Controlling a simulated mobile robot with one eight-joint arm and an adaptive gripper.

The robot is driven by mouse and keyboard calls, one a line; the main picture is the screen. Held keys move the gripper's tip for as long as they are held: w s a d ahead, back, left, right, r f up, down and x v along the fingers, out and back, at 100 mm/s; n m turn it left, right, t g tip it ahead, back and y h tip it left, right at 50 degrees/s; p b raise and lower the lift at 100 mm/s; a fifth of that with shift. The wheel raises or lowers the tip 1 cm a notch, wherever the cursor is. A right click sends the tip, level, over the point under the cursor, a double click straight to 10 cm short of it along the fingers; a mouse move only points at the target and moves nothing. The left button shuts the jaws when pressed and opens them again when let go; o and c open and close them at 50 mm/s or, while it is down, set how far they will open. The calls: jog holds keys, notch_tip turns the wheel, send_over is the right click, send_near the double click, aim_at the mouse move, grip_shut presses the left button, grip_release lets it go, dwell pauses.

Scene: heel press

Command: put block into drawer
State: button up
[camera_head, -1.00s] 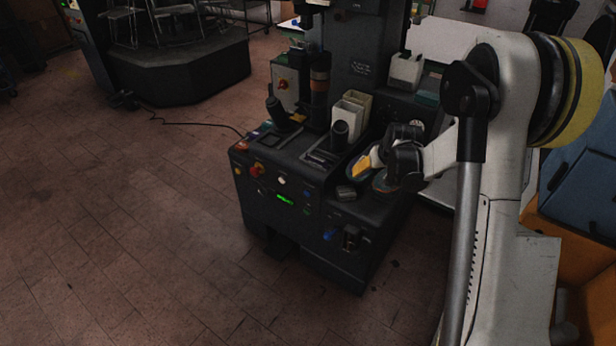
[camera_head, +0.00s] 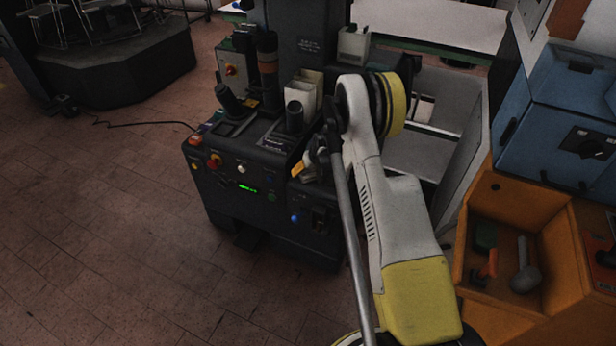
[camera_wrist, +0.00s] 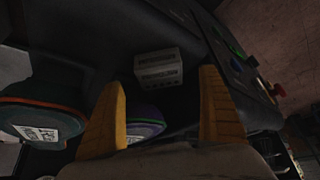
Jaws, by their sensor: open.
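My gripper (camera_wrist: 162,78) is open, with two yellow fingers apart and nothing seen held between them. In the head view it is at the right side of the dark press (camera_head: 255,185), mostly hidden by my arm; a yellow finger shows. An open orange drawer-like bin (camera_head: 545,322) at the right holds a green blocky thing (camera_head: 485,237), an orange-handled tool (camera_head: 490,264) and a grey mallet (camera_head: 525,268).
A round orange-rimmed disc (camera_wrist: 40,118) and a purple-rimmed disc (camera_wrist: 146,131) lie near my fingers. The press has levers, buttons and white containers (camera_head: 304,95). A blue cabinet (camera_head: 565,110) stands above the orange bin. Open brick floor (camera_head: 90,230) lies left.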

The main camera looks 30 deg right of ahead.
aim_at(308, 171)
jog(key=b+x, duration=0.2)
jog(key=x, duration=0.2)
jog(key=shift+f, duration=0.1)
jog(key=c, duration=1.5)
